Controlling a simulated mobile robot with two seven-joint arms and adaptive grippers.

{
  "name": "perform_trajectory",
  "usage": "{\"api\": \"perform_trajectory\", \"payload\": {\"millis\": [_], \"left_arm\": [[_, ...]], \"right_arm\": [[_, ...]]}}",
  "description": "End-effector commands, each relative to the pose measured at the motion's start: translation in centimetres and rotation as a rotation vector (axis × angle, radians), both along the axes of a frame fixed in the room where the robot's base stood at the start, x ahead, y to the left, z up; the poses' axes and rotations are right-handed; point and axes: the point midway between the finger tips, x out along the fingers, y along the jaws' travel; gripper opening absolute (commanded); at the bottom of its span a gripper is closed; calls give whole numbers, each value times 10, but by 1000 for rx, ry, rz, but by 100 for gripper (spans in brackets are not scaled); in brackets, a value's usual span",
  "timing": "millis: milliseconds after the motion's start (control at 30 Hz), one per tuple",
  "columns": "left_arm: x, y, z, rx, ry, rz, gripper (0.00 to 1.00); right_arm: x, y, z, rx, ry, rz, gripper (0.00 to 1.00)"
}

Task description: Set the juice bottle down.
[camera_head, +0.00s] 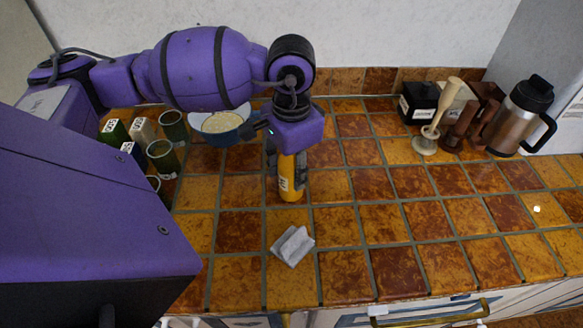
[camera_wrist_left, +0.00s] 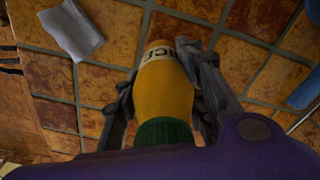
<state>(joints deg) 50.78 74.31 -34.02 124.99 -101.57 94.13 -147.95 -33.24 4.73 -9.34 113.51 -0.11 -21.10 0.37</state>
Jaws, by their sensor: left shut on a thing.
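The juice bottle (camera_head: 290,179) is orange-yellow with a white label and stands upright at the tiled counter, below my left gripper (camera_head: 286,160). In the left wrist view the bottle (camera_wrist_left: 163,88) has a dark green cap towards me and part of its label shows at the far end. My left gripper (camera_wrist_left: 165,100) has a finger on each side of the bottle and is shut on it. Whether the bottle's base touches the tiles is hard to tell. My right gripper is not in view.
A grey folded cloth (camera_head: 292,245) lies in front of the bottle. A blue bowl (camera_head: 222,127) and several green cups (camera_head: 162,157) stand to the left. A steel jug (camera_head: 520,117) and a wooden-handled tool (camera_head: 436,122) stand at the right.

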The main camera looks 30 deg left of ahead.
Motion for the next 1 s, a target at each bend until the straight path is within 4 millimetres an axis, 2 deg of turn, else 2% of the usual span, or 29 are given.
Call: {"api": "perform_trajectory", "payload": {"millis": [300, 333, 433, 767, 833, 1000], "left_arm": [[0, 0, -6, 0, 1, 0, 0], [0, 0, -5, 0, 1, 0, 41], [0, 0, -4, -1, 0, 0, 55], [0, 0, -2, 0, 0, 0, 56], [0, 0, 3, 0, -3, 1, 56], [2, 0, 26, 1, -6, 1, 56]], "right_arm": [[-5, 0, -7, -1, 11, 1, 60], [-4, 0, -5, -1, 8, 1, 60], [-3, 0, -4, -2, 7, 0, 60], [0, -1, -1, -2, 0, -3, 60], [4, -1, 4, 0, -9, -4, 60], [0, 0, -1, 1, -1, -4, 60]]}}
